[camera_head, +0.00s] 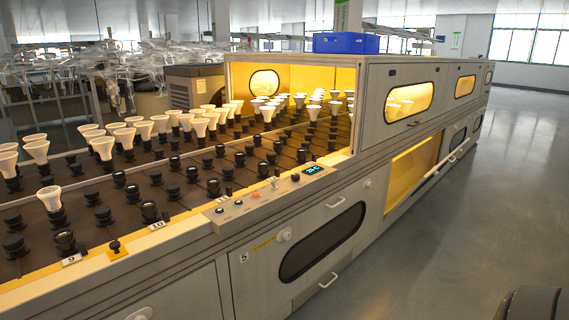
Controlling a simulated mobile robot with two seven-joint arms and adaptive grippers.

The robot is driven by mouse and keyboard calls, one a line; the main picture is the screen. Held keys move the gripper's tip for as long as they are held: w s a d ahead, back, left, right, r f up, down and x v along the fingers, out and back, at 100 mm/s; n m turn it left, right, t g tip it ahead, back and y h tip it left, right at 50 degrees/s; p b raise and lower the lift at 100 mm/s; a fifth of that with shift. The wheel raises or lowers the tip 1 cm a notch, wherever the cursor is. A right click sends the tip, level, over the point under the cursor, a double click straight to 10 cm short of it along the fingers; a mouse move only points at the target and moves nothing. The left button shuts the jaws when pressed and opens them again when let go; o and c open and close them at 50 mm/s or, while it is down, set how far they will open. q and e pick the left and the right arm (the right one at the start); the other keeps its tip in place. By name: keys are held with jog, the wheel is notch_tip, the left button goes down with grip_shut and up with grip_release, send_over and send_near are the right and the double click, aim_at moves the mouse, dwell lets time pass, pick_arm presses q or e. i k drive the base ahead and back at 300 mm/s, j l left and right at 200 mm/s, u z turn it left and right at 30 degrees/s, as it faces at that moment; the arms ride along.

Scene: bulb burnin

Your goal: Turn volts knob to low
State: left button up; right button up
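The control panel (248,197) is a narrow grey strip along the front edge of the burn-in bench. It carries a lit blue display (313,169), a black knob (295,178), a small upright switch (273,184), an orange button (255,195) and smaller dark controls (238,202) to the left. The labels are too small to read, so I cannot tell which control is the volts knob or where it points. Neither of my grippers can be made out. A dark rounded shape at the bottom right corner may be part of my own body.
Bulbs (104,148) and black sockets (103,216) fill the bench left of the panel. A black knob on a yellow plate (115,247) sits on the front edge. Cabinet handles (328,281) stick out below. A blue crate (346,43) sits on top. The floor at right (440,220) is clear.

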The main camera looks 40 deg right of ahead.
aim_at(294, 177)
jog(key=i+l+z, duration=0.3)
jog(key=i+l, duration=0.5)
jog(key=l, duration=0.15)
